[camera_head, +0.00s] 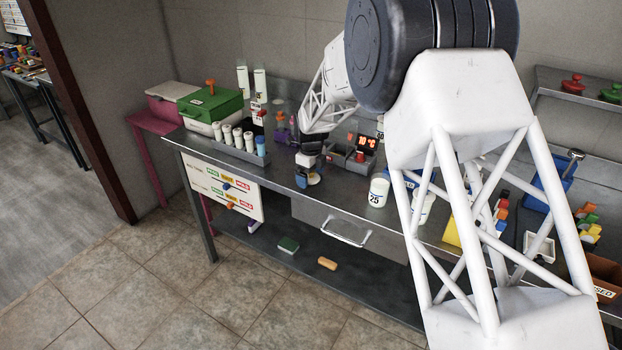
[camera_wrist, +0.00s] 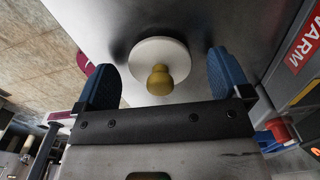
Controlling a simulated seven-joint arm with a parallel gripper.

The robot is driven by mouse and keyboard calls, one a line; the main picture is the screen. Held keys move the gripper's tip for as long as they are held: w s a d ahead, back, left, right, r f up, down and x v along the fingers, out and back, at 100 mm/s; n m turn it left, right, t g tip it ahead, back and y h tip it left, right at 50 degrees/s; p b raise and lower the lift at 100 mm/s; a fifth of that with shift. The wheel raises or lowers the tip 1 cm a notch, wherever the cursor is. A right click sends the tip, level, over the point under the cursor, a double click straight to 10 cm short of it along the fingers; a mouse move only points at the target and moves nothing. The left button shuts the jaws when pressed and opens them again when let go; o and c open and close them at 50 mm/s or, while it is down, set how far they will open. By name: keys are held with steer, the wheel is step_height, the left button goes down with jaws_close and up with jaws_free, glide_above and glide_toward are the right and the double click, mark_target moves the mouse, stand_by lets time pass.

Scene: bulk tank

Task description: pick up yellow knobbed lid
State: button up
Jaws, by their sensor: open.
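The lid (camera_wrist: 143,52) is a pale round disc with a yellow knob (camera_wrist: 160,80) in its middle, and it lies on the grey metal bench top. In the wrist view my gripper (camera_wrist: 161,76) is open, with one blue finger on each side of the knob. The fingers are apart from the knob, and nothing is held. In the head view my gripper (camera_head: 307,180) is low over the front part of the bench, and the lid (camera_head: 315,179) shows only in part beside it.
A white tub (camera_head: 378,192) stands near the front edge. My arm hides much of the right side.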

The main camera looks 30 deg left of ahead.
stand_by(0.3)
steer(key=c, duration=1)
steer(key=shift+r, duration=0.2)
steer(key=shift+r, duration=0.6)
step_height(320, 180, up, 2)
steer(key=s+d, duration=0.3)
steer(key=s, duration=0.1)
steer(key=s+d+r, duration=0.1)
steer(key=s+d, duration=0.6)
steer(key=shift+s+d+r, duration=0.2)
steer(key=shift+s+d, duration=0.15)
steer(key=shift+s, duration=0.05)
